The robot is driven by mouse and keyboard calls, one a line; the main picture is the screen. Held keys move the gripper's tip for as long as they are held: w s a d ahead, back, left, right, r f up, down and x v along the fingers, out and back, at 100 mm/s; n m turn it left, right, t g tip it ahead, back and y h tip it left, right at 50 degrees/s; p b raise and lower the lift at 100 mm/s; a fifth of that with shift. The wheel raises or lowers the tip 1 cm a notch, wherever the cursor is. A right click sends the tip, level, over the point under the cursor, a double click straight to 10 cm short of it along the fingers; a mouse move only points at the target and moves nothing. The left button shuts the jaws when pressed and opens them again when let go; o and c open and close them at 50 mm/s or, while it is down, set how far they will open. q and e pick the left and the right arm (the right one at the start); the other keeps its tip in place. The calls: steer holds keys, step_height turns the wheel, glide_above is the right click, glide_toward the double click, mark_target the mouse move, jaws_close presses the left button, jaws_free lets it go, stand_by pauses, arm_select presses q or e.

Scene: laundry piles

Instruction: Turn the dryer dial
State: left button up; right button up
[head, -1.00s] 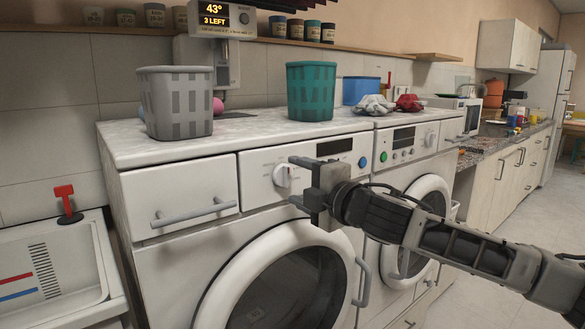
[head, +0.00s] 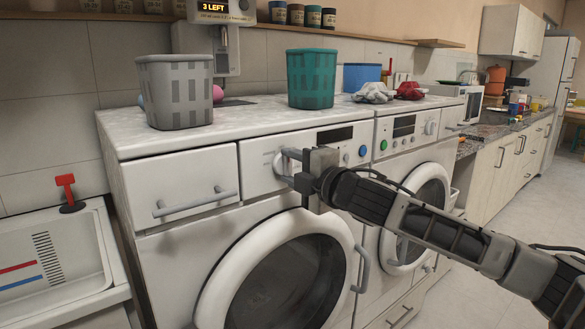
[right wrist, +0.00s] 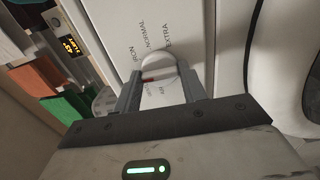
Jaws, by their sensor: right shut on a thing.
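The dryer dial (head: 279,161) is a round white knob on the front panel of the left-hand machine (head: 180,255). In the right wrist view the dial (right wrist: 158,66) has a red mark, with printed words around it, including IRON, NORMAL and EXTRA. My right gripper (head: 289,167) is at the panel, its fingers one on each side of the dial and shut on it. Both fingers also show in the right wrist view (right wrist: 158,82). In the head view the gripper hides part of the dial. My left gripper is in neither view.
A grey basket (head: 176,95) and a teal basket (head: 311,80) stand on the worktop (head: 240,117). A drawer handle (head: 195,204) juts out left of the dial. The round door (head: 285,270) and its handle (head: 362,270) are below. A sink (head: 75,240) is at left.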

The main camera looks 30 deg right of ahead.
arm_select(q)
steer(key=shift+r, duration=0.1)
arm_select(e)
steer(key=shift+m, duration=0.4)
steer(key=m+p, duration=0.1)
steer(key=m, duration=0.2)
steer(key=m+p, duration=0.1)
steer(key=m, duration=0.1)
steer(key=shift+m, duration=0.3)
steer(key=m+p, duration=0.2)
steer(key=shift+m, duration=0.4)
steer(key=m+p, duration=0.3)
steer(key=m, duration=0.1)
steer(key=shift+r+m+p, duration=0.1)
steer(key=shift+m+p, duration=0.3)
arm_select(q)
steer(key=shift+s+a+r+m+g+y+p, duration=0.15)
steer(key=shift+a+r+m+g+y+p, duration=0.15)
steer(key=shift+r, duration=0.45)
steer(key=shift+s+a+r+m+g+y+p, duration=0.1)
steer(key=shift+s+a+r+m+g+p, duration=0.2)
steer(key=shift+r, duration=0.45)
arm_select(e)
steer(key=shift+m, duration=0.8)
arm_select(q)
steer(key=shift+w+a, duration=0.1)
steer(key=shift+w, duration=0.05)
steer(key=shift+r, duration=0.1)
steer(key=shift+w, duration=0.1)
